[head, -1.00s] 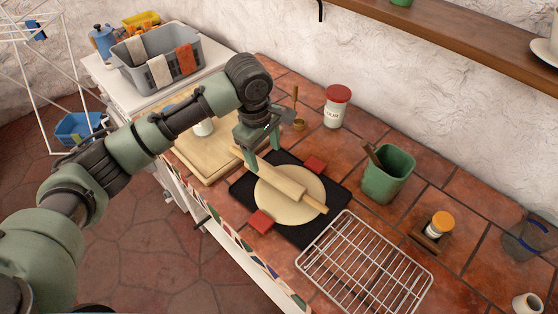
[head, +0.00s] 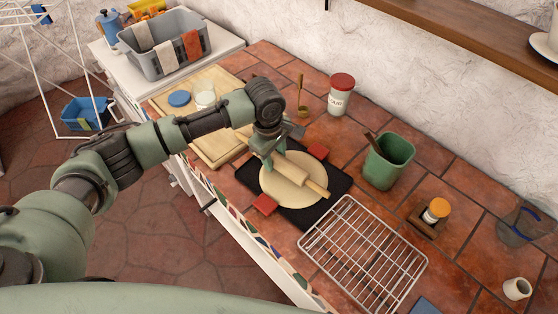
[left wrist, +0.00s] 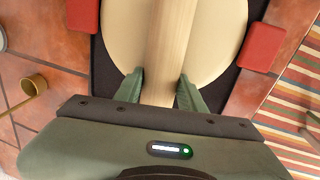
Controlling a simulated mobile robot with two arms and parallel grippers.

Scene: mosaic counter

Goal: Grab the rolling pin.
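The wooden rolling pin (head: 299,173) lies across a round of pale dough (head: 283,196) on a black mat (head: 322,218). My left gripper (head: 275,160) is low at the pin's far left end, pointing down. In the left wrist view, its fingers (left wrist: 161,88) stand on either side of the pin (left wrist: 166,40), with hardly any gap showing beside it. Whether they press on it or only straddle it cannot be told. The pin still appears to rest on the dough. My right gripper is not in view.
Red blocks (head: 265,204) (head: 318,151) flank the dough. A wire rack (head: 365,257) lies in front on the right; a green container (head: 388,160) stands behind it. A cutting board (head: 222,147) is left of the mat, a flour jar (head: 340,95) at the back.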

